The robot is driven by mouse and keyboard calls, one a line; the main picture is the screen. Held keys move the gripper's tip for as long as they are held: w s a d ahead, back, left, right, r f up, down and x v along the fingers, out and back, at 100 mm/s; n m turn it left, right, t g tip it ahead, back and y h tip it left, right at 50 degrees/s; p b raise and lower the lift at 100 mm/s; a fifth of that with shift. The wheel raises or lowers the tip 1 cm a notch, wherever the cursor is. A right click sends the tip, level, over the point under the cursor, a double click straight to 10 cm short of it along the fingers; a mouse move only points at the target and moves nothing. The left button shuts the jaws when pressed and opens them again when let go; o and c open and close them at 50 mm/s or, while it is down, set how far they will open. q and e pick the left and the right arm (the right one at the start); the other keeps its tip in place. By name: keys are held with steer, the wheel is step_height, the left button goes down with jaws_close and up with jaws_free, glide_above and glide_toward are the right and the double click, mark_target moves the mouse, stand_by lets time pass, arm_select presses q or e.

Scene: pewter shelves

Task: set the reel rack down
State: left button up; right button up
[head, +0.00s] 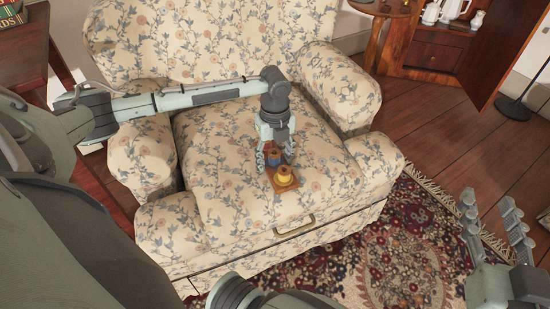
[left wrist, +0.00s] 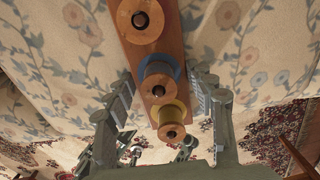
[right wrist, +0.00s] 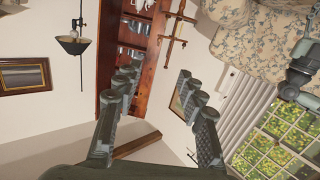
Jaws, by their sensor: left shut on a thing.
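The reel rack is a brown wooden board (head: 290,187) with several reels on it. A yellow reel (head: 284,175) and a blue one show in the head view. The left wrist view shows the board (left wrist: 180,45) running up between the fingers, with its reels in a row. My left gripper (head: 275,158) points down and is shut on the rack, at the armchair seat's (head: 235,185) front part. I cannot tell whether the rack touches the cushion. My right gripper (head: 497,222) is open and empty, off to the right above the rug.
The armchair's right arm (head: 372,155) and left arm (head: 140,155) flank the seat. A drawer handle (head: 294,226) shows below the front edge. A patterned rug (head: 400,255) lies in front. Free cushion lies left of the rack. A small round table (head: 383,8) stands behind.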

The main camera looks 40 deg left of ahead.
arm_select(q)
steer(key=o, duration=1.6)
steer(key=shift+f, duration=0.1)
